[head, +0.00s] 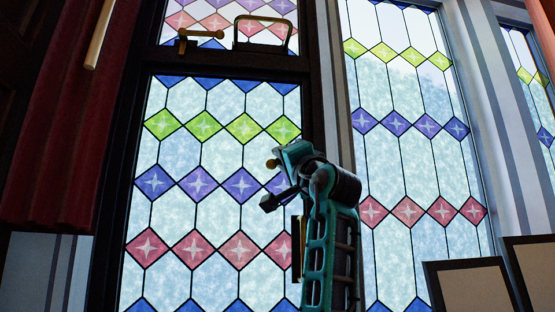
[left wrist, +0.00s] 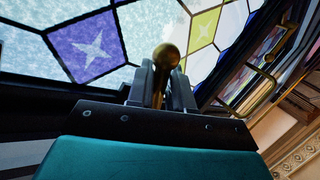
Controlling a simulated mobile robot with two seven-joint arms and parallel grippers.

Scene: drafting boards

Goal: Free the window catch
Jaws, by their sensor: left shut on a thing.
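The window catch ends in a round brass knob (head: 272,163) at the right side of the leaded window sash (head: 235,150). A brass plate (head: 297,245) shows lower on the frame, partly behind my arm. My left gripper (head: 279,160) is at the knob. In the left wrist view the brass knob (left wrist: 166,57) stands up between the two dark fingers (left wrist: 162,88), which are shut on the catch's handle just below the ball. The rest of the handle is hidden by the fingers and hand. My right gripper is not in view.
Above the sash, a brass handle (head: 188,37) and a metal loop (head: 262,33) sit on the upper window. A red curtain (head: 65,120) hangs at the left with a pale rod (head: 100,35) before it. Dark-framed boards (head: 470,287) stand at lower right.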

